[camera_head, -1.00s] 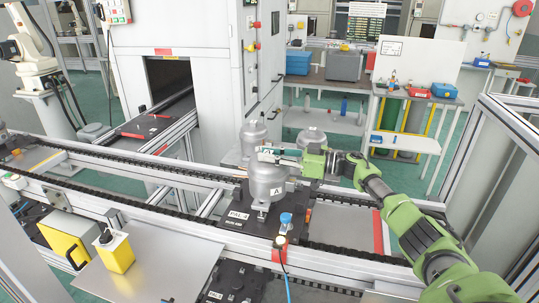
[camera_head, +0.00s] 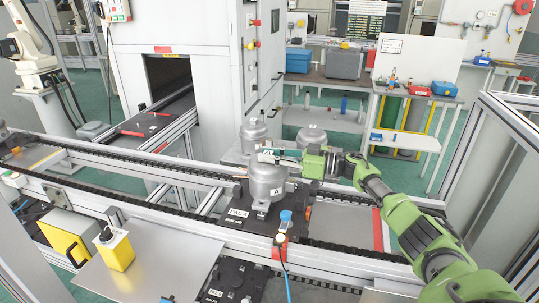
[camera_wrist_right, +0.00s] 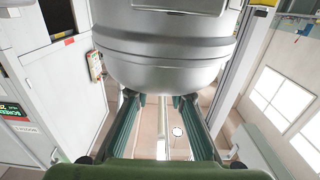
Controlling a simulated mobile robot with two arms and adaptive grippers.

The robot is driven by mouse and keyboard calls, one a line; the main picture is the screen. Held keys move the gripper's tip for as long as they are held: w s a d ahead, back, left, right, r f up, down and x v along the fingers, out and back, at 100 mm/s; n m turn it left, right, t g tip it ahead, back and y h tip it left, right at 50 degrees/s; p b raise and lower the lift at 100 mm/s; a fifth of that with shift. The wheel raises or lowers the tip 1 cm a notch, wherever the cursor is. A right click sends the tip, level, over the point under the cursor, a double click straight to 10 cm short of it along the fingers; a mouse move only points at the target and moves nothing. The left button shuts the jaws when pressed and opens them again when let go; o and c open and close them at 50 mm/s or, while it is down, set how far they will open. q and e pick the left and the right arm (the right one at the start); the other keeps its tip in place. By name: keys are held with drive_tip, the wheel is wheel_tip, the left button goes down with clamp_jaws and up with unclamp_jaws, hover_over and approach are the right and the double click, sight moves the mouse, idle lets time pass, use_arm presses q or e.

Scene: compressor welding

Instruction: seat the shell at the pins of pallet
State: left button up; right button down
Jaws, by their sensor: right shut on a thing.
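The silver shell (camera_head: 266,184), marked A, stands upright over the dark pallet (camera_head: 238,217) on the conveyor. Whether its feet rest on the pallet's pins cannot be told at this size. My right gripper (camera_head: 290,158) reaches in from the right and is shut on the upper part of the shell. In the right wrist view the shell (camera_wrist_right: 165,62) fills the top, between the green fingers of my right gripper (camera_wrist_right: 160,100). My left gripper is not in view.
Two more silver shells (camera_head: 253,134) (camera_head: 312,137) stand behind. Conveyor rails (camera_head: 170,207) run along both sides of the pallet. A blue-topped fitting (camera_head: 286,217) stands close by at the pallet's right. A yellow box (camera_head: 115,250) sits on the front plate.

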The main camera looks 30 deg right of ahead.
drive_tip(key=shift+f+b, duration=0.4)
drive_tip(key=shift+f, duration=0.1)
drive_tip(key=shift+f+b, duration=0.3)
drive_tip(key=shift+f, duration=0.2)
drive_tip(key=c, duration=1.7)
unclamp_jaws()
drive_tip(key=shift+f, duration=0.15)
drive_tip(key=shift+s+d, duration=0.3)
drive_tip(key=shift+s, duration=0.05)
drive_tip(key=v, duration=1.1)
drive_tip(key=shift+s, duration=0.1)
